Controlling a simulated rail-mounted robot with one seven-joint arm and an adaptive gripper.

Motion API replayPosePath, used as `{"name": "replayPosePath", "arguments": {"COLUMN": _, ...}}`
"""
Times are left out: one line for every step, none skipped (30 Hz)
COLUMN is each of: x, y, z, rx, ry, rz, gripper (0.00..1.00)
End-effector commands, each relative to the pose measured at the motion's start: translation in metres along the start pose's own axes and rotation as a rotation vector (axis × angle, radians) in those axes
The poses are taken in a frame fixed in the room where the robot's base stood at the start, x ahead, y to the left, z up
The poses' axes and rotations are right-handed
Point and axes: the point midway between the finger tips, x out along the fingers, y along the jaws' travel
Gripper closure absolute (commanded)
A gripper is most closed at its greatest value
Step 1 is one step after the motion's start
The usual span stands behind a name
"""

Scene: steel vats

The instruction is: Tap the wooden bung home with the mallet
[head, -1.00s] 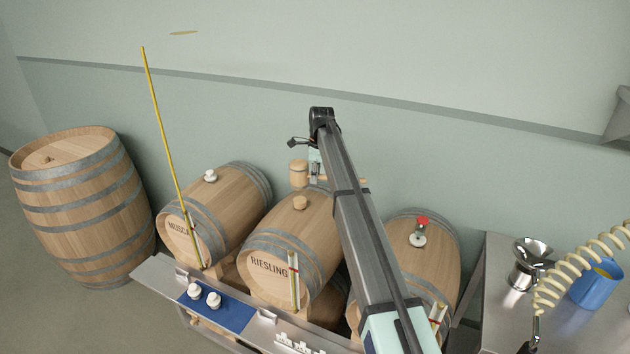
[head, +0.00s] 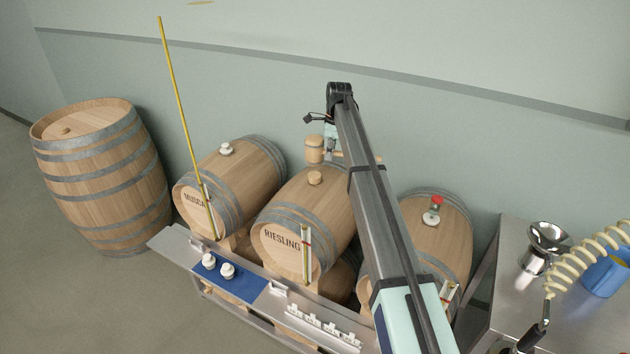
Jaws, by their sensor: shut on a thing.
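The wooden bung (head: 314,178) sits on top of the RIESLING barrel (head: 326,204) and stands proud of the staves. The wooden mallet (head: 315,148) is in the air just above and behind the bung, its head apart from it. Its handle runs to the right behind my arm, with the end showing on the far side. My gripper (head: 331,150) is shut on the mallet handle; the arm and wrist hide most of the fingers.
A MUSCAT barrel (head: 240,178) with a white bung stands left. A third barrel (head: 440,240) with a red-topped fitting stands right. A steel bench (head: 505,285) holds a funnel (head: 543,245) and blue jug (head: 607,275). A front shelf carries two white bungs on a blue mat (head: 240,288).

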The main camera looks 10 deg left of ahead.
Motion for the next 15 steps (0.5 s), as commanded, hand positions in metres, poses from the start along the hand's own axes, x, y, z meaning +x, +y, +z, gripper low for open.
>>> {"name": "replayPosePath", "arguments": {"x": -0.001, "y": 0.0, "z": 0.001, "rx": -0.001, "ry": -0.002, "rz": -0.002, "gripper": 1.0}}
{"name": "replayPosePath", "arguments": {"x": -0.001, "y": 0.0, "z": 0.001, "rx": -0.001, "ry": -0.002, "rz": -0.002, "gripper": 1.0}}
{"name": "replayPosePath", "arguments": {"x": -0.001, "y": 0.0, "z": 0.001, "rx": -0.001, "ry": -0.002, "rz": -0.002, "gripper": 1.0}}
{"name": "replayPosePath", "arguments": {"x": -0.001, "y": 0.0, "z": 0.001, "rx": -0.001, "ry": -0.002, "rz": -0.002, "gripper": 1.0}}
{"name": "replayPosePath", "arguments": {"x": -0.001, "y": 0.0, "z": 0.001, "rx": -0.001, "ry": -0.002, "rz": -0.002, "gripper": 1.0}}
{"name": "replayPosePath", "arguments": {"x": -0.001, "y": 0.0, "z": 0.001, "rx": -0.001, "ry": -0.002, "rz": -0.002, "gripper": 1.0}}
{"name": "replayPosePath", "arguments": {"x": -0.001, "y": 0.0, "z": 0.001, "rx": -0.001, "ry": -0.002, "rz": -0.002, "gripper": 1.0}}
{"name": "replayPosePath", "arguments": {"x": -0.001, "y": 0.0, "z": 0.001, "rx": 0.0, "ry": -0.002, "rz": -0.002, "gripper": 1.0}}
{"name": "replayPosePath", "arguments": {"x": -0.001, "y": 0.0, "z": 0.001, "rx": 0.0, "ry": -0.002, "rz": -0.002, "gripper": 1.0}}
{"name": "replayPosePath", "arguments": {"x": -0.001, "y": 0.0, "z": 0.001, "rx": 0.0, "ry": -0.002, "rz": -0.002, "gripper": 1.0}}
{"name": "replayPosePath", "arguments": {"x": -0.001, "y": 0.0, "z": 0.001, "rx": 0.0, "ry": -0.002, "rz": -0.002, "gripper": 1.0}}
{"name": "replayPosePath", "arguments": {"x": -0.001, "y": 0.0, "z": 0.0, "rx": 0.0, "ry": -0.002, "rz": -0.002, "gripper": 1.0}}
{"name": "replayPosePath", "arguments": {"x": 0.001, "y": 0.0, "z": 0.0, "rx": 0.0, "ry": -0.002, "rz": -0.001, "gripper": 1.0}}
{"name": "replayPosePath", "arguments": {"x": 0.005, "y": 0.0, "z": 0.0, "rx": 0.0, "ry": -0.002, "rz": -0.001, "gripper": 1.0}}
{"name": "replayPosePath", "arguments": {"x": 0.011, "y": 0.0, "z": -0.001, "rx": 0.0, "ry": -0.001, "rz": 0.0, "gripper": 1.0}}
